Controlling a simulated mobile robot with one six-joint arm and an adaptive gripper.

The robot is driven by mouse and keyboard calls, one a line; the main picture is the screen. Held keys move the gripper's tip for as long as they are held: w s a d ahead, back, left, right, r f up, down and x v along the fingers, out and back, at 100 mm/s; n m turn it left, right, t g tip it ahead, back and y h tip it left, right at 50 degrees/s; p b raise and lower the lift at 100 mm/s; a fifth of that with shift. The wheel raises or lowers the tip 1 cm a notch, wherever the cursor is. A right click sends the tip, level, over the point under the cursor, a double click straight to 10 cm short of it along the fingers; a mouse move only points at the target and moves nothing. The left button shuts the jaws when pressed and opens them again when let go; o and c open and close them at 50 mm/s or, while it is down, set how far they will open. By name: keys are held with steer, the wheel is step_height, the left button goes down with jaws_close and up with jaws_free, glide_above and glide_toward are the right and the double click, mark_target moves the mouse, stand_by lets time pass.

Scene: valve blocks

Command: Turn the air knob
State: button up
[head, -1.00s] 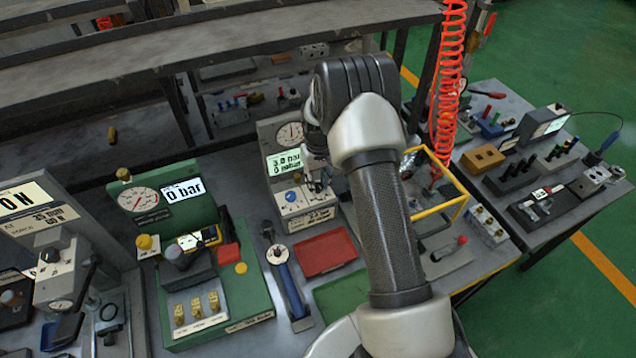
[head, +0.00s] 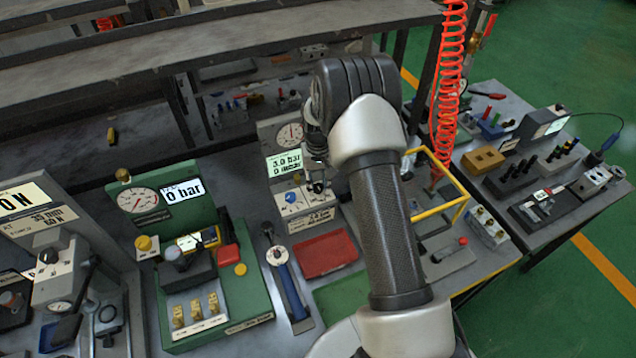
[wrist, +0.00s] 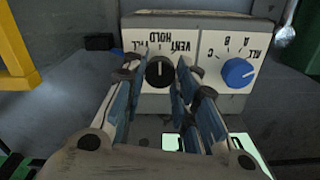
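A grey valve block (wrist: 205,22) fills the top of the wrist view, its labels upside down. A black knob (wrist: 160,71) with a white pointer line sits on its left plate, marked FILL, HOLD and VENT. A blue knob (wrist: 238,72) sits on its right plate, marked ALL, A, B, C. My gripper (wrist: 158,78) is open, with one finger on each side of the black knob. I cannot tell whether the fingers touch it.
A green gauge box (head: 205,290) stands left, a red tray (head: 326,254) in front. A yellow frame (head: 440,210) and red coiled hose (head: 447,90) are right.

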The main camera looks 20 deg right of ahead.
mark_target(318, 186)
steer(key=o, duration=0.5)
step_height(318, 186, up, 12)
steer(key=shift+r, duration=0.1)
stand_by(0.5)
stand_by(0.4)
